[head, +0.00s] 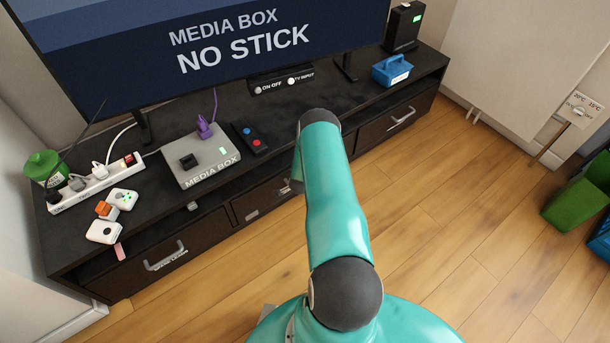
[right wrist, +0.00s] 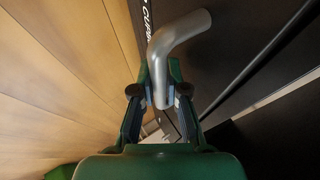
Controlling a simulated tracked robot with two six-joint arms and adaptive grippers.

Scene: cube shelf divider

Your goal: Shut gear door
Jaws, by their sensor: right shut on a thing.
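In the right wrist view my right gripper (right wrist: 161,92) is shut on a silver bent handle (right wrist: 176,40). The handle stands out from a dark panel (right wrist: 230,45) with white lettering, only partly readable as "CUP...". I take this panel to be the gear door, but its name does not show. In the head view my teal right arm reaches to the front of the black media stand (head: 330,112) and hides my right gripper and most of the handle area. How far the door stands open cannot be told. My left gripper is not in view.
The stand holds a grey media box (head: 200,155), a remote (head: 254,139), a power strip (head: 97,184) and a blue caddy (head: 391,70). Handled fronts show at left (head: 166,258) and right (head: 402,118). A green bin (head: 575,207) stands at right. The wooden floor (head: 470,215) before the stand is clear.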

